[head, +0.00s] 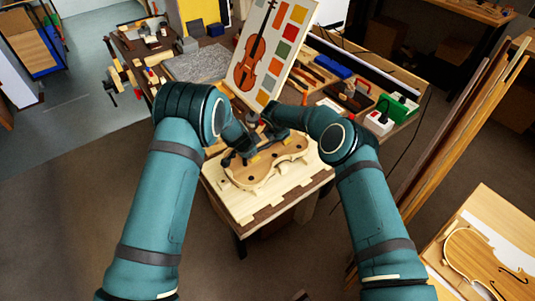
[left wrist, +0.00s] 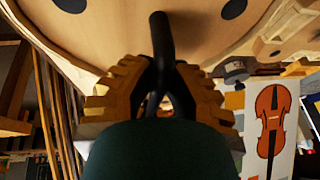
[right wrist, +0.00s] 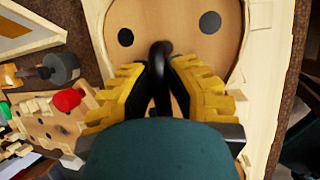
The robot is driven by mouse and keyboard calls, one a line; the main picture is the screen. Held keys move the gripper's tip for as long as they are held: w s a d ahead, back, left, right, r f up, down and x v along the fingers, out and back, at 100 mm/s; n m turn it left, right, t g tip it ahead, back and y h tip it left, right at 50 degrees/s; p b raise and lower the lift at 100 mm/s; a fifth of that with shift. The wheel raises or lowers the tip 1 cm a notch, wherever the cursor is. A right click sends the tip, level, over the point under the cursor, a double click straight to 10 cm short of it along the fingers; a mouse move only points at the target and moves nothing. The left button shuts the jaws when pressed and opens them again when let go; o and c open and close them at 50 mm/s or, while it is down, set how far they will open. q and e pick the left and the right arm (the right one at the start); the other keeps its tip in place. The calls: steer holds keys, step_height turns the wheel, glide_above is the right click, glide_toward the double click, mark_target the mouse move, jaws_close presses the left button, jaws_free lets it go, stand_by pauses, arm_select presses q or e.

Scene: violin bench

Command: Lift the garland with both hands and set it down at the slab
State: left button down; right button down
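The garland (head: 264,167), a pale wooden violin-shaped frame around a mould with dark round holes, is over the pale board at the near end of the bench. I cannot tell whether it touches the board. My left gripper (head: 247,157) is at its left part, shut on a black handle of the garland (left wrist: 115,30). My right gripper (head: 279,136) is at its far right part, shut on another black handle of the garland (right wrist: 155,20). My wrists hide part of the garland. The slab (head: 200,63), a grey speckled flat block, lies on the bench at the back left.
The pale board (head: 243,203) lies under the garland. A panel with a violin picture and colour swatches (head: 272,45) stands behind my grippers, right of the slab. A tool tray (head: 312,75) and green box (head: 397,106) are at the right. The slab's top looks clear.

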arm_select(q)
steer(key=shift+r, duration=0.15)
arm_select(e)
steer(key=shift+r, duration=0.1)
